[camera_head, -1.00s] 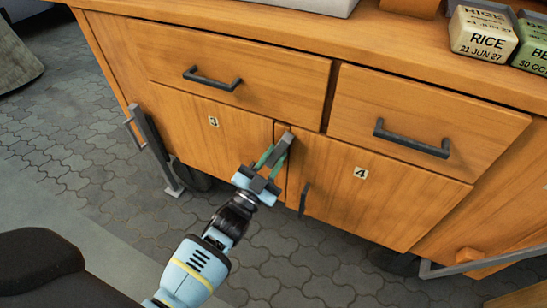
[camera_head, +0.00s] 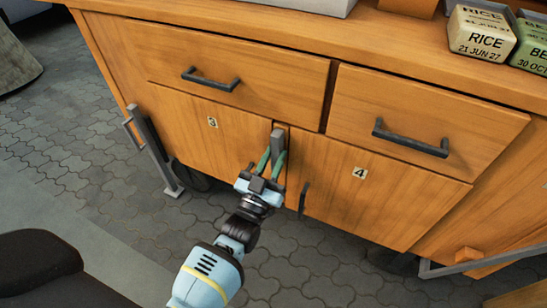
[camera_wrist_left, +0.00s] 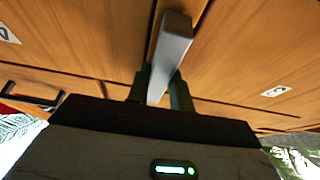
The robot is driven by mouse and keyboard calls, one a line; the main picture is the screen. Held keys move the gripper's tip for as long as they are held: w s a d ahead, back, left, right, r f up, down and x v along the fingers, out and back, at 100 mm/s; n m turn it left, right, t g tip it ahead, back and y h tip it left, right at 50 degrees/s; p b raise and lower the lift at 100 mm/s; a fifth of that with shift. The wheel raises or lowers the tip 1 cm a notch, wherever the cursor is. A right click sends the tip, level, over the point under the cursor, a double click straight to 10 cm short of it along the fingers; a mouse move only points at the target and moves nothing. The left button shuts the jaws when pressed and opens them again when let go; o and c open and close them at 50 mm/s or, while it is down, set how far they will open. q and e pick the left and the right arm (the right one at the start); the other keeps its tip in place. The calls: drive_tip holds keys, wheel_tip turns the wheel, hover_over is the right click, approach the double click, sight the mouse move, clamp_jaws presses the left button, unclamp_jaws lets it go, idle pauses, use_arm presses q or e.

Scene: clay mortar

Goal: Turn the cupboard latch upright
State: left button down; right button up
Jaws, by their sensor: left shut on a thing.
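The grey cupboard latch (camera_head: 278,142) sits at the top of the seam between the doors marked 3 (camera_head: 220,140) and 4 (camera_head: 370,190). It stands close to upright along the seam in the head view. My left gripper (camera_head: 271,165) is shut on it, with a green finger on each side. In the left wrist view the latch (camera_wrist_left: 170,52) is a pale grey bar, slightly slanted, and its lower end is between the fingers of the left gripper (camera_wrist_left: 160,90). My right gripper is not in view.
Two drawers with dark handles (camera_head: 211,79) (camera_head: 411,138) are above the doors. Door 4 has a dark handle (camera_head: 304,199) near the seam. Rice (camera_head: 483,34) and other tins stand on the top at right. Paved floor (camera_head: 90,160) lies clear at left.

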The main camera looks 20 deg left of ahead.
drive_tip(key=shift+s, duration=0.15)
use_arm(q)
drive_tip(key=c, duration=1.6)
unclamp_jaws()
drive_tip(key=o, duration=0.4)
drive_tip(key=shift+c, duration=0.2)
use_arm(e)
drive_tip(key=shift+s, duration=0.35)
use_arm(q)
drive_tip(key=p+v, duration=0.1)
drive_tip(key=v, duration=0.7)
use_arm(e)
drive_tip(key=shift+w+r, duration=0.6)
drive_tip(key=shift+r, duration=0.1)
use_arm(q)
drive_tip(key=shift+f, duration=0.1)
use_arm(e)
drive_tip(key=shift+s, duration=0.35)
